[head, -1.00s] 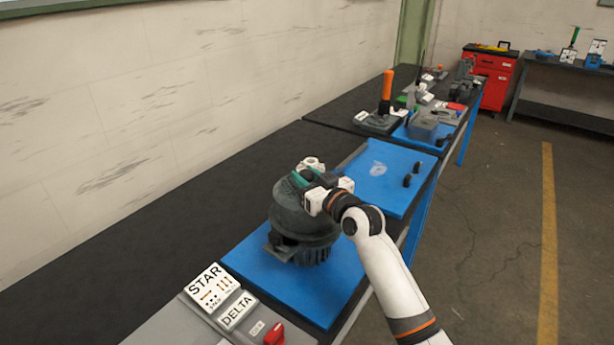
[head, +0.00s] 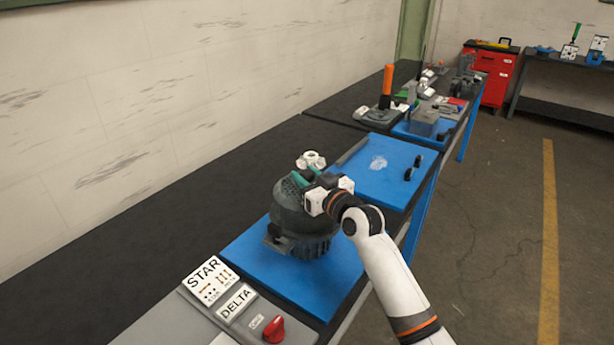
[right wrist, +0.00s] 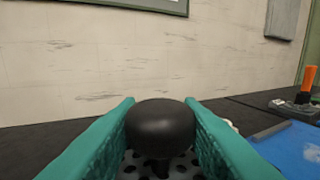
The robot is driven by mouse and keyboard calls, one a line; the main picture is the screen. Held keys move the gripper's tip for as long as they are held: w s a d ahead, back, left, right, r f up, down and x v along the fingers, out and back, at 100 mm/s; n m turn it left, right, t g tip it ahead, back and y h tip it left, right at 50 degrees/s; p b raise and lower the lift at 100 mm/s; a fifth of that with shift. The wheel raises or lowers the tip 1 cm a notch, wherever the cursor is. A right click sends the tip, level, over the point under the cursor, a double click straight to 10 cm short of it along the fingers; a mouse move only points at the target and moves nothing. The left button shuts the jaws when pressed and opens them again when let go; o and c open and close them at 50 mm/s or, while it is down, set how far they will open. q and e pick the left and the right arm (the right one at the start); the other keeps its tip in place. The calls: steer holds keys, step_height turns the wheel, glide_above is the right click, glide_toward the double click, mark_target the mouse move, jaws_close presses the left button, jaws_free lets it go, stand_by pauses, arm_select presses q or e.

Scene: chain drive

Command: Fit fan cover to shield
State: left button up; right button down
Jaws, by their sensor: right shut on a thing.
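The fan cover (head: 288,218) is a dark grey-green dome with a perforated top, over the finned motor body (head: 312,248) on the near blue mat. My right gripper (head: 306,178) is above it, its teal fingers shut on the black knob at the cover's top. In the right wrist view the black knob (right wrist: 160,122) sits between both fingers, with the perforated cover top (right wrist: 160,166) below. The cover hides most of the shield, so I cannot tell whether its rim is fully seated. My left gripper is not in view.
A near blue mat (head: 246,257) lies under the motor. A white part (head: 312,159) shows behind the cover. A second blue mat (head: 385,190) holds a pale ring and small black parts. The STAR/DELTA panel (head: 238,303) is in front. Black bench space is free at left.

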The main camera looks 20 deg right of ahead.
steer(key=c, duration=0.9)
jaws_free()
steer(key=shift+f, duration=0.15)
steer(key=b+v, duration=0.2)
steer(key=v, duration=1)
steer(key=shift+b, duration=0.35)
